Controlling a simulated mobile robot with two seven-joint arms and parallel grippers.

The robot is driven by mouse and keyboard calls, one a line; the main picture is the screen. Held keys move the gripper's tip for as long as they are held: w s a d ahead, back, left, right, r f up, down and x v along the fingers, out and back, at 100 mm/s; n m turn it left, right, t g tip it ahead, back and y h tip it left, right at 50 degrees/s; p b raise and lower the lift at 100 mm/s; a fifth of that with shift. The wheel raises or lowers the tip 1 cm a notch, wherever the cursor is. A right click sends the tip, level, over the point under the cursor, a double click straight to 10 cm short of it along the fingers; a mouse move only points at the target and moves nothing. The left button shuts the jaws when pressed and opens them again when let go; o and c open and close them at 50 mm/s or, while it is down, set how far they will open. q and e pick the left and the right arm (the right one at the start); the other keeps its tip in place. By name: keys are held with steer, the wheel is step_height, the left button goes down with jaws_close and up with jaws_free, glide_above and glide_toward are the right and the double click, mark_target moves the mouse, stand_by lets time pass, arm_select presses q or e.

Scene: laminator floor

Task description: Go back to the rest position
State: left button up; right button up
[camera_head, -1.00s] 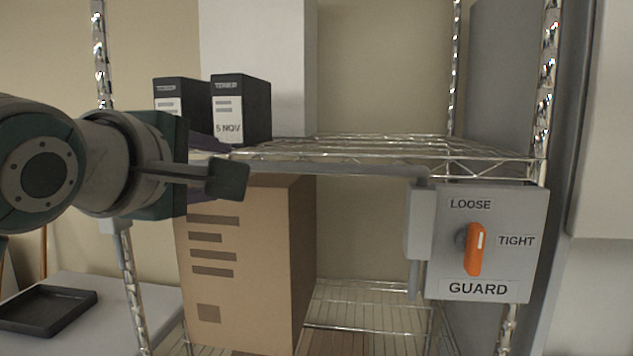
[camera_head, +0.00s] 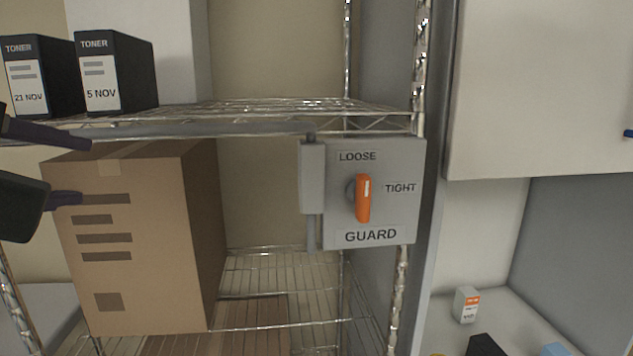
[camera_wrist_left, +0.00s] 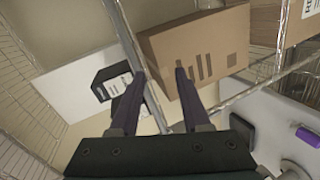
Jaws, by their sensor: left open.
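My left gripper (camera_head: 72,170) is at the left edge of the head view, partly cut off, in front of the cardboard box and the shelf edge. In the left wrist view its two dark fingers (camera_wrist_left: 156,80) stand apart with nothing between them but the view of the shelf rail. The guard panel (camera_head: 400,220) hangs at the shelf's right post. Its orange knob (camera_head: 363,199) is upright, beside the word TIGHT and below LOOSE. My right gripper is in neither view.
Two toner boxes (camera_head: 122,75) stand on the wire shelf (camera_head: 270,112). A large cardboard box (camera_head: 135,245) sits below; it also shows in the left wrist view (camera_wrist_left: 215,40). A counter at the lower right holds a small white-orange box (camera_head: 466,305).

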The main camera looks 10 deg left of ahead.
arm_select(q)
steer(key=s+d+f+m+g+h+p, duration=0.1)
steer(key=s+d+f+m+g+p, duration=0.1)
steer(key=s+f+m+g, duration=0.3)
steer(key=s+d+f+m+g+h+p, duration=0.2)
steer(key=s+d+f+m+g+p, duration=0.1)
steer(key=s+f+m, duration=0.8)
steer(key=s+d+m+g, duration=0.1)
steer(key=s+m+g, duration=0.1)
steer(key=s+m, duration=0.2)
steer(key=shift+s+d, duration=0.3)
steer(key=shift+s, duration=0.1)
